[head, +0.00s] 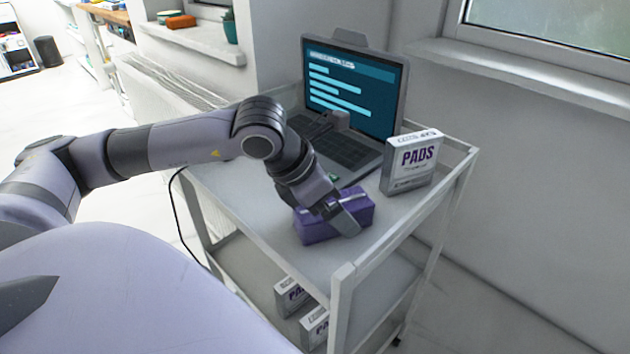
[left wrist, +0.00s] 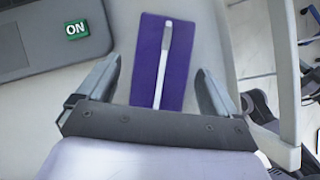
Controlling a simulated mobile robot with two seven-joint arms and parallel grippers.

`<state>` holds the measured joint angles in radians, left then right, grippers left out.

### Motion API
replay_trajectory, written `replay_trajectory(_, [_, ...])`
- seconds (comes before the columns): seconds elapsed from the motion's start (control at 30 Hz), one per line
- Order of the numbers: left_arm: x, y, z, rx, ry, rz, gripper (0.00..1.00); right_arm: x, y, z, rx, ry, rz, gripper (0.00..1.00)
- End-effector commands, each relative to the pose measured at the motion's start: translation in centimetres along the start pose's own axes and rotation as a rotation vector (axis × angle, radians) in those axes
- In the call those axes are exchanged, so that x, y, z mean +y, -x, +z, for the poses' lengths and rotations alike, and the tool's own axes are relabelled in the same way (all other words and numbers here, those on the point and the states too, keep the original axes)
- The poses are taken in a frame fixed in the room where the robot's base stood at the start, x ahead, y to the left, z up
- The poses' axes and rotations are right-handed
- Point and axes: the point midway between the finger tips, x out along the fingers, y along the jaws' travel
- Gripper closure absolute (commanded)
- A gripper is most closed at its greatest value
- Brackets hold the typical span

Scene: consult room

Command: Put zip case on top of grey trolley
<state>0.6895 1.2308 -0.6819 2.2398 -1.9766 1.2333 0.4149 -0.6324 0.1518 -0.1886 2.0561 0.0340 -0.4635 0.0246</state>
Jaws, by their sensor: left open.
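The purple zip case (head: 322,222) with a pale zip strip lies on the top shelf of the grey trolley (head: 250,200), near its front edge. In the left wrist view the zip case (left wrist: 174,75) lies between the two finger lines. My left gripper (head: 335,210) is just above the case, its fingers apart on either side; the left gripper (left wrist: 160,95) shows open and empty in the left wrist view. Whether the fingers touch the case cannot be told.
An open laptop (head: 350,95) stands at the back of the trolley top. A white PADS box (head: 412,163) stands to the right of the case. More boxes (head: 292,297) sit on the lower shelf. A window sill (head: 540,75) runs along the wall behind.

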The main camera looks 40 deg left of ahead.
Motion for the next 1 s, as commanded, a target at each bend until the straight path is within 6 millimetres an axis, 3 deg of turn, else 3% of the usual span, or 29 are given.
replay_trajectory(0.3, [0.2,6.6,0.0,-0.001,-0.001,0.008,0.06,0.2,0.2,0.2,-0.015,-0.002,0.004,0.57])
replay_trajectory(0.5, [0.1,9.7,0.0,0.0,-0.001,0.006,0.06,0.2,0.3,0.0,-0.014,-0.002,0.004,0.57])
replay_trajectory(0.7, [0.0,11.3,0.0,0.0,-0.001,0.004,0.06,0.2,0.4,-0.1,-0.014,-0.002,0.005,0.57])
replay_trajectory(1.0, [0.0,11.6,0.0,-0.001,-0.001,0.001,0.06,0.2,0.5,0.2,-0.02,-0.003,0.005,0.57])
